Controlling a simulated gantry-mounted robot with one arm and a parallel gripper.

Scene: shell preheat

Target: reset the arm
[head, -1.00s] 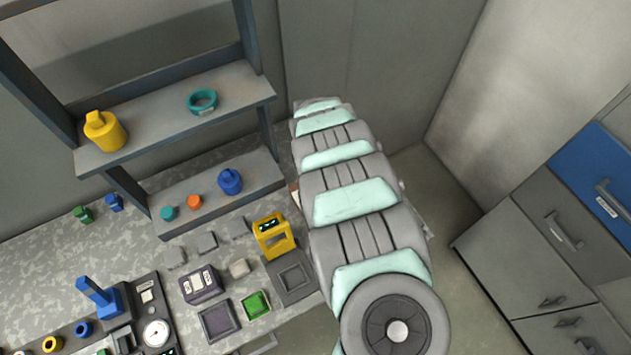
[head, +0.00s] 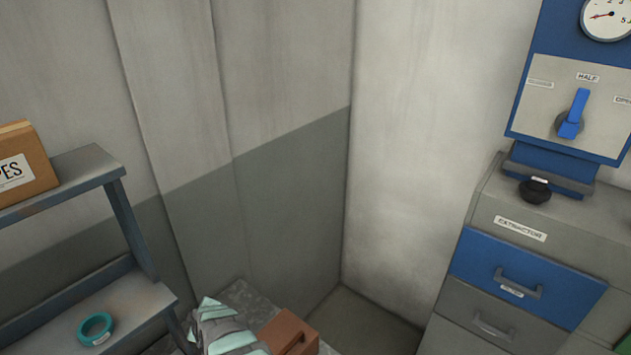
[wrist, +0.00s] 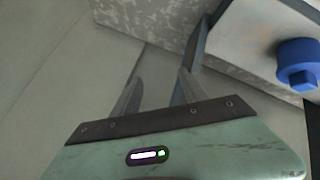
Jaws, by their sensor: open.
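My gripper (wrist: 158,95) shows in the wrist view with its two fingers spread apart and nothing between them. Past the fingertips lie a plain grey surface and the mottled worktop.
A blue capped object (wrist: 298,62) stands on a shelf right of my gripper. In the head view, a teal ring (head: 95,329) and a cardboard box (head: 25,165) are on the left shelves. A drawer cabinet (head: 528,275) and blue switch panel (head: 575,85) stand right.

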